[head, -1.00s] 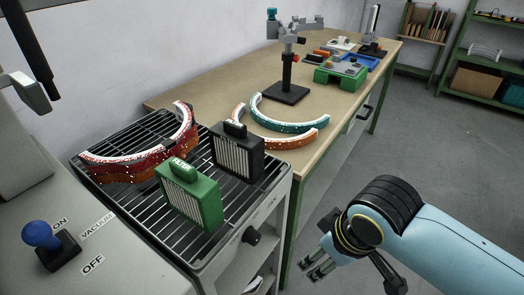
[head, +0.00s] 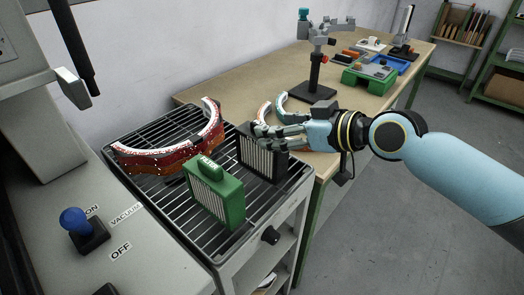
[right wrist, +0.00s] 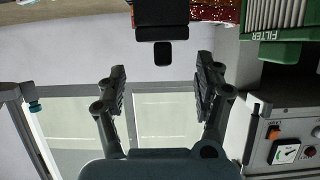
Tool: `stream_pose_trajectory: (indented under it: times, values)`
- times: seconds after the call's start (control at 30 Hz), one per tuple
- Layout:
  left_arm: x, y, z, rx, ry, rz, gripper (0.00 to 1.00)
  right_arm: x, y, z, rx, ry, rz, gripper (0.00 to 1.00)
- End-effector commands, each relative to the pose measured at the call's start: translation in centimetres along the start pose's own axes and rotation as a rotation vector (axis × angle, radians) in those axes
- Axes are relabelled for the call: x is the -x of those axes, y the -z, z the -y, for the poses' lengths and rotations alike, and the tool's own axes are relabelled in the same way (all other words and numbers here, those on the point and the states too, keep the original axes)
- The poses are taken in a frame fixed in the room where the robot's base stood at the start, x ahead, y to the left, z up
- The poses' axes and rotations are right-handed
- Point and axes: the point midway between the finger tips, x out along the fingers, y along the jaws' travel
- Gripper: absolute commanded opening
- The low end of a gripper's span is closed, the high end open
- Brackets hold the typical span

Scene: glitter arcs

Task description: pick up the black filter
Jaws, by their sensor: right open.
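The black filter (head: 262,162) stands upright on the slatted rack behind the green filter, its pale pleated face toward me. My right gripper (head: 268,137) is at its top in the head view and hides the handle. In the right wrist view the black filter (right wrist: 160,14) is at the top, with its handle (right wrist: 163,53) pointing down the picture between the open fingers. The right gripper (right wrist: 160,82) is open and empty, and the handle is just beyond its fingertips. My left gripper is not in view.
The green filter (head: 216,192) stands close in front on the rack (head: 165,205). A red glitter arc (head: 170,157) lies at the rack's left. Teal and orange arcs on the workbench (head: 235,88) are partly hidden by my right arm. A blue-knobbed lever (head: 75,220) is at lower left.

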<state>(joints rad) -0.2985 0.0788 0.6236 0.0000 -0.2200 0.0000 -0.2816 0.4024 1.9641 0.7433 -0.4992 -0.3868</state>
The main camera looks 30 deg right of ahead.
Motion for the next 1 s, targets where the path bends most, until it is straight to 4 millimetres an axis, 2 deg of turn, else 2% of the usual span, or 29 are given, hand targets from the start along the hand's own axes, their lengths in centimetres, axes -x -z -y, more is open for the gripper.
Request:
stream_pose_trajectory:
  times: [0.1, 0.37, 0.6, 0.7, 0.9, 0.93, 1.0]
  values:
    - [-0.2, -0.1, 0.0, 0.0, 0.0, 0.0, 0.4, -2.1, 0.0, 0.1, -0.005, 0.0, -0.002, 0.69]
    - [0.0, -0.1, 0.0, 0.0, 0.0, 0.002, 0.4, -4.6, 0.2, 0.2, -0.003, 0.002, 0.001, 0.69]
    - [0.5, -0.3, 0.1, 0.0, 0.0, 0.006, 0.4, -8.2, 0.4, 0.3, -0.002, 0.002, 0.002, 0.69]
    - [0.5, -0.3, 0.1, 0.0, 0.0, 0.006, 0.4, -8.8, 0.3, 0.3, -0.001, 0.002, 0.003, 0.69]
    - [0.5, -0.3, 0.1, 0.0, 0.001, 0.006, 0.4, -8.9, 0.3, 0.3, 0.001, 0.002, 0.003, 0.69]
    - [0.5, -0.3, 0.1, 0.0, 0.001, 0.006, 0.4, -8.9, 0.3, 0.3, 0.0, 0.002, 0.003, 0.68]
    - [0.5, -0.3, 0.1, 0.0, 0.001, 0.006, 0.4, -8.9, 0.3, 0.3, 0.0, 0.002, 0.003, 0.59]
